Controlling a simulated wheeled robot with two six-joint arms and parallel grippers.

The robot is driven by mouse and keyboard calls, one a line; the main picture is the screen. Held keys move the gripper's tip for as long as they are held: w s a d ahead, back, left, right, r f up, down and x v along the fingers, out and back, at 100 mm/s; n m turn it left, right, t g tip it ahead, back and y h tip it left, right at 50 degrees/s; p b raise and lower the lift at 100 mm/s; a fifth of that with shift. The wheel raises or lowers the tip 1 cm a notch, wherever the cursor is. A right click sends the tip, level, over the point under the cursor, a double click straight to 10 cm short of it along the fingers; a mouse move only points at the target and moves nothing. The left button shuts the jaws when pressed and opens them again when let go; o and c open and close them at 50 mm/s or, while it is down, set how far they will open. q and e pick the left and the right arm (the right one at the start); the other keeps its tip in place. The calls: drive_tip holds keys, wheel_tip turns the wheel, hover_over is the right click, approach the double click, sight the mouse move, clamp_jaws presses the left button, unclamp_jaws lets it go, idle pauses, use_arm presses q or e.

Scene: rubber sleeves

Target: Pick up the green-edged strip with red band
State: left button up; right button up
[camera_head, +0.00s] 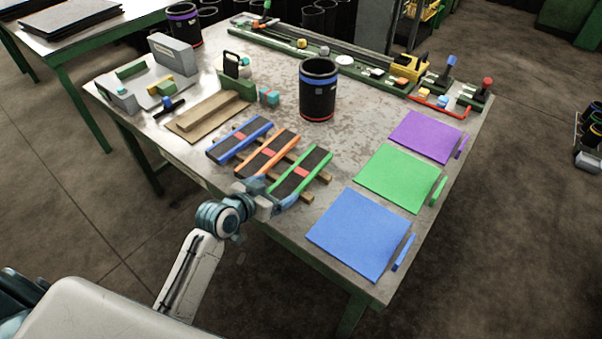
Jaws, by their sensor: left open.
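The green-edged strip (312,161) is dark with a red band across its middle. It lies on wooden slats as the rightmost of three strips, beside the orange-edged strip (280,141) and the blue-edged strip (250,128). Both of those also carry a red band. My left gripper (279,203) is open at the near, lower end of the green-edged strip and partly covers that end. I cannot tell whether it touches the strip. My right gripper is not in view.
Purple (426,136), green (397,177) and blue (352,236) mats lie along the table's right side. A black cylinder (318,100) with a blue band stands behind the strips. A wooden board (208,117) and grey fixtures (174,55) are at the left.

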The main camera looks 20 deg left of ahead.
use_arm(q)
drive_tip(key=x, duration=0.2)
drive_tip(key=r+p+x, duration=0.1)
drive_tip(key=x, duration=0.2)
drive_tip(key=shift+w+d+f, duration=0.1)
drive_tip(key=shift+w, duration=0.4)
drive_tip(key=p+x, duration=0.1)
drive_tip(key=x, duration=0.3)
drive_tip(key=shift+w+d+p, duration=0.15)
drive_tip(key=shift+d+p, duration=0.2)
drive_tip(key=shift+w+d+f, duration=0.15)
drive_tip(key=shift+w+f, duration=0.2)
drive_tip(key=shift+w, duration=0.15)
drive_tip(key=c, duration=1.1)
